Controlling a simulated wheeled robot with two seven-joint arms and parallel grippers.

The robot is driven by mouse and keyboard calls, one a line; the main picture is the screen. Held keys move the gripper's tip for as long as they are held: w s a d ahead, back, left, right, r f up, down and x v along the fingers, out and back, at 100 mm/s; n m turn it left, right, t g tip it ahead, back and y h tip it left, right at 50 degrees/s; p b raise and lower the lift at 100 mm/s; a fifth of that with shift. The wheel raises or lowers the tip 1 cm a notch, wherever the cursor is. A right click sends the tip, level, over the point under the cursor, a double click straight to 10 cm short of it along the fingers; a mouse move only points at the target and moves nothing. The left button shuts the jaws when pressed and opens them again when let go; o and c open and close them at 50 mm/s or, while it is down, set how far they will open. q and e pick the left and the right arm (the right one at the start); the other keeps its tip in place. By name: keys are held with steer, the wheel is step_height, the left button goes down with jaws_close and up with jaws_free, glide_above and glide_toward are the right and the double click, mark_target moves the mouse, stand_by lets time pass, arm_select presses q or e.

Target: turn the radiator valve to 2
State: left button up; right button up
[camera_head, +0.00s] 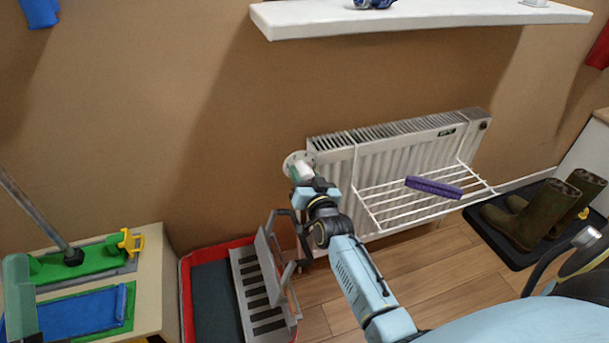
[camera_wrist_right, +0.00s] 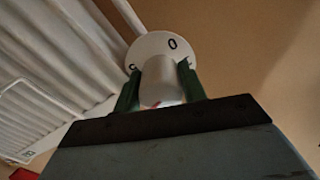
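The radiator valve (camera_head: 303,172) is a white knob with a round pale dial plate behind it, at the upper left end of the white radiator (camera_head: 400,150). In the right wrist view the knob (camera_wrist_right: 162,82) stands in front of the dial plate (camera_wrist_right: 160,46). My right gripper (camera_head: 302,180) is at the valve. Its green fingers (camera_wrist_right: 160,85) lie against both sides of the knob and appear closed on it. The knob's pointer cannot be made out. My left gripper is out of view.
A white drying rack (camera_head: 400,201) with a purple folded item (camera_head: 434,187) hangs on the radiator's front. Boots (camera_head: 540,215) stand on a black mat at right. A white shelf (camera_head: 420,14) is above.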

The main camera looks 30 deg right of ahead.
steer(key=c, duration=0.4)
steer(key=shift+c, duration=0.2)
